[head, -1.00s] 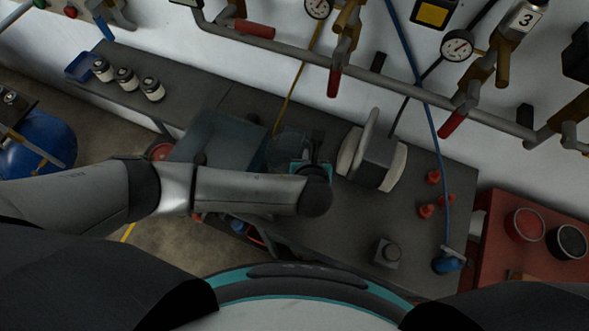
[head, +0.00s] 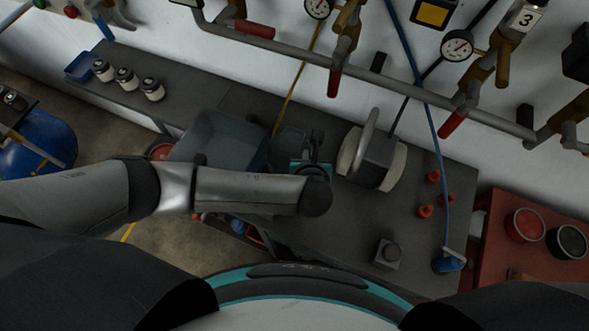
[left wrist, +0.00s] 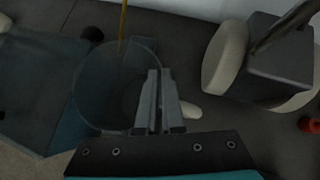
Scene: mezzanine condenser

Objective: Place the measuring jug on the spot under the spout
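The measuring jug (head: 290,143) is a clear, round vessel on or just above the dark bench, hard to make out. In the left wrist view its round rim (left wrist: 95,62) shows left of the fingers. My left gripper (head: 317,138) is at the jug's right side. In the left wrist view its fingertips (left wrist: 159,75) are close together at the jug's right edge and seem shut on it; the exact contact is unclear. A thin yellow line (head: 287,98), perhaps the spout tube, runs down to the jug's far side. The spot is not discernible. My right gripper is not in view.
A blue-grey clear bin (head: 215,140) stands left of the jug. A grey block with pale discs and a handle (head: 375,160) stands close on the right. Red pieces (head: 428,195) and a small grey block (head: 387,253) lie further right. Pipes (head: 400,92) cross the wall behind.

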